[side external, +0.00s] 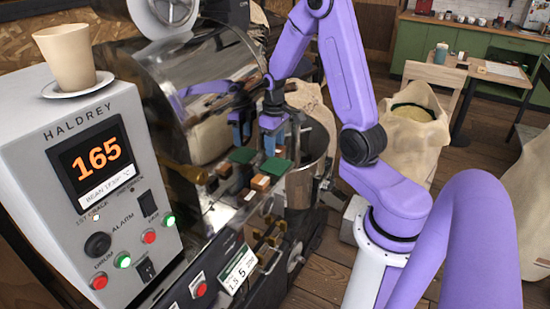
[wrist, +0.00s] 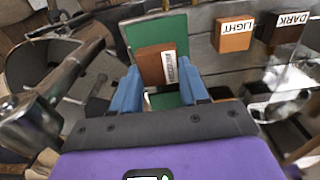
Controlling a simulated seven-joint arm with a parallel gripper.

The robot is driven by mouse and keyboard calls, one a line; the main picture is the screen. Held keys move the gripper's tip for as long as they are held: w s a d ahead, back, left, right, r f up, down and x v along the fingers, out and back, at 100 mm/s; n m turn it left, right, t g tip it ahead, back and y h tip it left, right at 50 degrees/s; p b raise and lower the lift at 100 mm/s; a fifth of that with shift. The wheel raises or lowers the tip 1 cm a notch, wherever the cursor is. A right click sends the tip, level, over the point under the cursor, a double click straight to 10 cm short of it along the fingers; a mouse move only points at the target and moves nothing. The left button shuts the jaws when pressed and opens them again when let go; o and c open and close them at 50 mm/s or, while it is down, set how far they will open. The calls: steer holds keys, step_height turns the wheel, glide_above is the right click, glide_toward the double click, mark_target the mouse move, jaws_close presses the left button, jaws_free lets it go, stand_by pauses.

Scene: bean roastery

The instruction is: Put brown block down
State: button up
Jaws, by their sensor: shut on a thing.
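My gripper (wrist: 158,72) is shut on a brown block (wrist: 150,62) with a white label on one side, its text too small to read. In the wrist view the block is held between the blue fingertips, over a green pad (wrist: 160,32). I cannot tell whether the block touches the pad. In the side external view my gripper (side external: 258,128) points down above the metal shelf of the roaster, close to the green pads (side external: 275,166). The held block is not clearly visible there.
Blocks labelled LIGHT (wrist: 233,42) and DARK (wrist: 280,35) sit to the right in the wrist view. The roaster drum (side external: 190,75) is close behind my gripper. A control panel (side external: 85,180) with a cup (side external: 66,55) on top stands at left.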

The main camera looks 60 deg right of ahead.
mark_target(275, 165)
steer(key=shift+f, duration=2.1)
steer(key=shift+f, duration=0.1)
steer(key=o, duration=1.1)
steer(key=shift+c, duration=0.2)
